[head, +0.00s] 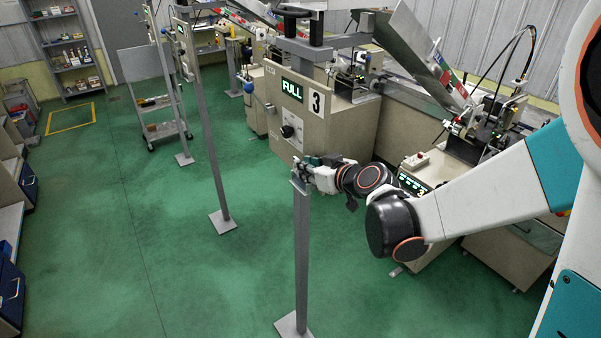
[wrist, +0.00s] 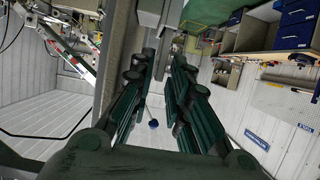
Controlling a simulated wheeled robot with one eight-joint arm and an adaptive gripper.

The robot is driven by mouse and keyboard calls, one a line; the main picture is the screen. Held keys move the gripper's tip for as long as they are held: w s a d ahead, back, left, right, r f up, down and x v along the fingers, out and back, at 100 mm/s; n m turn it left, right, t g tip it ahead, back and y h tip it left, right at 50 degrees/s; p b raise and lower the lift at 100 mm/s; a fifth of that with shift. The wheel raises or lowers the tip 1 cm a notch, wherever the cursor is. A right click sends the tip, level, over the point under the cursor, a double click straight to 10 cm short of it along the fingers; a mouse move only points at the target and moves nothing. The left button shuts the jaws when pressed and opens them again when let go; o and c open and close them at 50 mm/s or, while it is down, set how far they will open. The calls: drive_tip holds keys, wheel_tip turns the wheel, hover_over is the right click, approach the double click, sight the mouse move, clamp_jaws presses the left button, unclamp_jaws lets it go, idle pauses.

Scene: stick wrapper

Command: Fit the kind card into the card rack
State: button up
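My gripper (head: 303,168) is at the top of a grey floor post (head: 301,245) in front of the machine marked 3. I cannot make out a kind card in either view. No card rack can be identified for certain; small parts at the post top are partly hidden by my gripper.
More grey posts (head: 205,130) stand to the left. A trolley (head: 155,95) is farther back. The green floor (head: 120,240) at left is clear.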

drive_tip(key=shift+x, duration=1.85)
drive_tip(key=shift+w+r, duration=0.1)
drive_tip(key=shift+c, duration=0.3)
clamp_jaws()
